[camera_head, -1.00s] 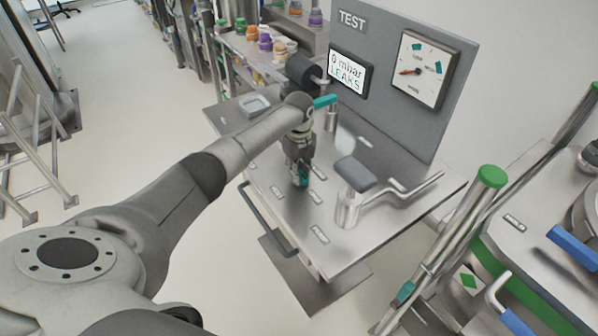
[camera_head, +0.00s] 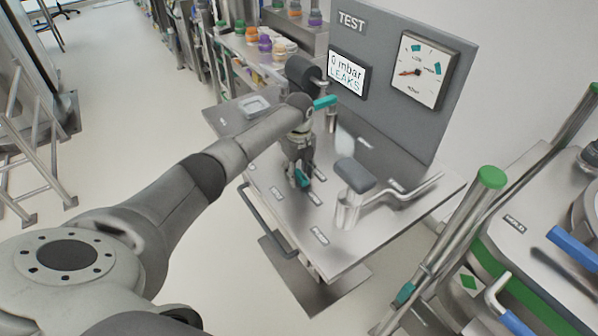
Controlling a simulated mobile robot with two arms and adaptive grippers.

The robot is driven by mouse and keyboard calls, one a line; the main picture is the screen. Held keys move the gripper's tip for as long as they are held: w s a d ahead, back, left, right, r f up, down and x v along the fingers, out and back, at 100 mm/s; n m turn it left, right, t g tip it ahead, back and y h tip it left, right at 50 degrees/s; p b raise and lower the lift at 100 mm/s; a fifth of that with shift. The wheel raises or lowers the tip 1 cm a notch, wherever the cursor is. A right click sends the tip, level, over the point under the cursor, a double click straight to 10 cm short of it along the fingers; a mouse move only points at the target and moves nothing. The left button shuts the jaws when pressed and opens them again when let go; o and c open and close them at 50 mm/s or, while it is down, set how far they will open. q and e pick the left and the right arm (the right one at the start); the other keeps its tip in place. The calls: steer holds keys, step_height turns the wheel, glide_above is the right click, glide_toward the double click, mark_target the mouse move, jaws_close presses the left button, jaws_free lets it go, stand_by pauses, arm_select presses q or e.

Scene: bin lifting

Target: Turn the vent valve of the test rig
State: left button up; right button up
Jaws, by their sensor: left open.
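The test rig is a steel table (camera_head: 345,252) with a grey upright panel (camera_head: 400,132) marked TEST. A teal lever handle (camera_head: 325,102) sits on a short steel post (camera_head: 331,120) near the panel; I cannot read a label naming it as the vent valve. My left gripper (camera_head: 299,182) points down over the table, nearer than that lever, and is open. A small teal piece (camera_head: 302,179) shows at its fingers; I cannot tell whether it is a valve handle or part of the gripper, nor whether they touch. My right gripper is out of view.
The display (camera_head: 346,73) reads "0 mbar LEAKS". A dial (camera_head: 420,70) with a red needle hangs beside it. A grey pad on a steel post (camera_head: 353,175) and a bent steel pipe (camera_head: 412,189) stand right of the gripper. A shallow tray (camera_head: 254,106) lies at the back left.

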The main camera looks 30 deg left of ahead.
mark_target(299, 173)
arm_select(q)
step_height(299, 173, up, 12)
stand_by(0.4)
stand_by(0.5)
